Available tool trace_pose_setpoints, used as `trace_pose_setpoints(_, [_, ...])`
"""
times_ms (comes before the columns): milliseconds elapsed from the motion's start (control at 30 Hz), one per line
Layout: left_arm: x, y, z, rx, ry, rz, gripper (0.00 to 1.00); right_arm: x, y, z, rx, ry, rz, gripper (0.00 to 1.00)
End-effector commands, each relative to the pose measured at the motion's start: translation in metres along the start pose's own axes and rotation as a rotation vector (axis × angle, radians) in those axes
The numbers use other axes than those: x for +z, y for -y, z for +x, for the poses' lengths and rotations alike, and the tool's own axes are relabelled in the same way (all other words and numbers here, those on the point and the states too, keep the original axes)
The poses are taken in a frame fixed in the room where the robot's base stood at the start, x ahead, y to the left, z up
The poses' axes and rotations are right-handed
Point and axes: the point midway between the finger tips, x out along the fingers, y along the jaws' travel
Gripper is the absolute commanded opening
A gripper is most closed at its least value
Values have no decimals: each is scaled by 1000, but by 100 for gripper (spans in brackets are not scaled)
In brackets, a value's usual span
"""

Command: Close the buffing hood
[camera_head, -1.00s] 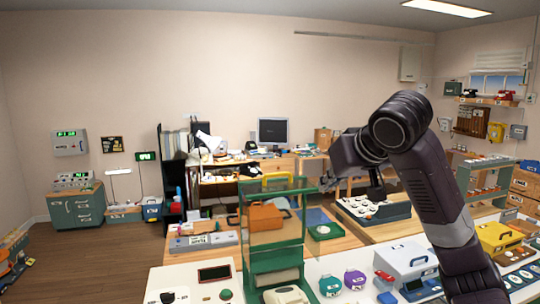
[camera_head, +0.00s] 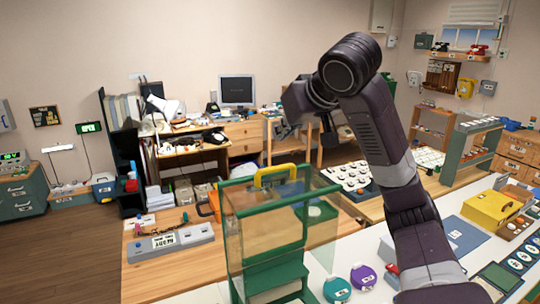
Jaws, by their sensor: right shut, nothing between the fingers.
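The buffing hood (camera_head: 232,235) is a clear box with a green frame and a yellow handle (camera_head: 275,175) on its top edge. It stands raised over the near bench, left of my right arm. Its lower part runs out of the picture at the bottom. My left gripper is not in view.
A teal round object (camera_head: 337,290) and a purple one (camera_head: 363,277) sit on the white bench right of the hood. A grey console (camera_head: 170,243) lies on the wooden table to the left. A yellow case (camera_head: 490,208) stands at right. Floor is open at far left.

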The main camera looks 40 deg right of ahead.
Motion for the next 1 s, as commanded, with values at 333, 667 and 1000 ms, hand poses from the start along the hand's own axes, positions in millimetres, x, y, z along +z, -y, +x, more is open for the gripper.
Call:
trace_pose_setpoints(333, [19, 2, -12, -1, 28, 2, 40, 1, 0, 61, 0, 10, 1, 0])
trace_pose_setpoints(667, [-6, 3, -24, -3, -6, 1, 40, 20, 0, 87, 2, 4, -3, 0])
trace_pose_setpoints(1000, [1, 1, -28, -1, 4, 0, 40, 38, 0, 80, 0, 3, 0, 0])
